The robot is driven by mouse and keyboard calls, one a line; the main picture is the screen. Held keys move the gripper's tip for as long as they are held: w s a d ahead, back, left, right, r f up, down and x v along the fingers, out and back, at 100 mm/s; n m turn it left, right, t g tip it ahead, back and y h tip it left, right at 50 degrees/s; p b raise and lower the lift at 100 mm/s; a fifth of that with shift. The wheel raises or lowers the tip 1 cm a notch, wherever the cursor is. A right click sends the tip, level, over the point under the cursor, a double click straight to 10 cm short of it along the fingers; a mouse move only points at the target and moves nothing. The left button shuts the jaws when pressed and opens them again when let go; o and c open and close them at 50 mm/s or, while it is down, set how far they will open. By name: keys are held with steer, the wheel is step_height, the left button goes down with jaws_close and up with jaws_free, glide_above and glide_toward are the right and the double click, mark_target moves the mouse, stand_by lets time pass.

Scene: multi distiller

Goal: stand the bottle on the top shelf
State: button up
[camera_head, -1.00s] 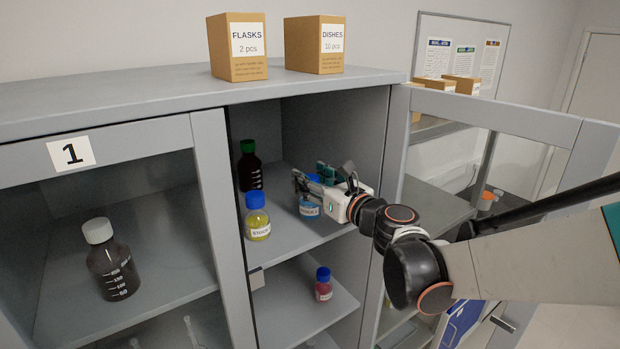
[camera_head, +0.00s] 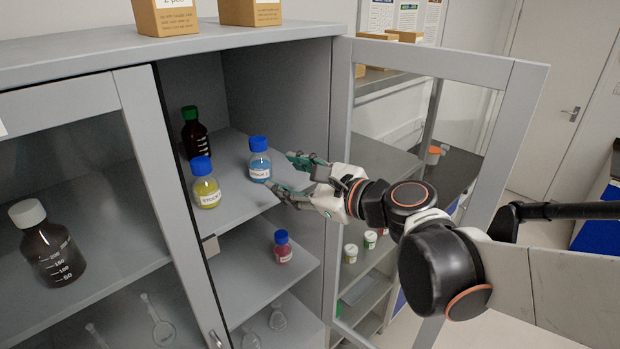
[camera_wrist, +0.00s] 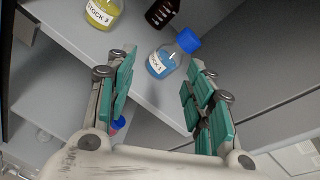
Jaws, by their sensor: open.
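A clear bottle with blue liquid, a blue cap and a "STOCK" label (camera_head: 260,160) stands upright on the top shelf (camera_head: 232,192) of the open cabinet. It also shows in the wrist view (camera_wrist: 165,60), beyond the fingertips. My gripper (camera_head: 283,175) is open and empty, to the right of this bottle and apart from it. A yellow-liquid bottle with a blue cap (camera_head: 206,190) and a dark brown bottle with a green cap (camera_head: 195,140) stand on the same shelf, further left. A red-liquid bottle with a blue cap (camera_head: 283,252) stands on the shelf below.
The open glass door (camera_head: 500,130) stands to the right, close to my arm. A closed cabinet section with a large dark bottle (camera_head: 48,252) is at left. Glass flasks (camera_head: 277,318) stand on a lower shelf. Cardboard boxes (camera_head: 250,10) sit on the cabinet top.

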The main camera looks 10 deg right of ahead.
steer(key=s+d+f+n+g+h, duration=0.3)
steer(key=s+d+f+n+h, duration=0.1)
steer(key=s+n, duration=0.5)
steer(key=s+d+f+n+g+h, duration=0.2)
steer(key=s+d+f+n+h, duration=0.3)
steer(key=n, duration=0.8)
steer(key=s+d+f, duration=0.2)
steer(key=s+d, duration=0.2)
steer(key=shift+d+f+n+g+h, duration=0.15)
steer(key=shift+d+n+g+h, duration=0.15)
steer(key=shift+n+g, duration=0.1)
steer(key=shift+a, duration=0.1)
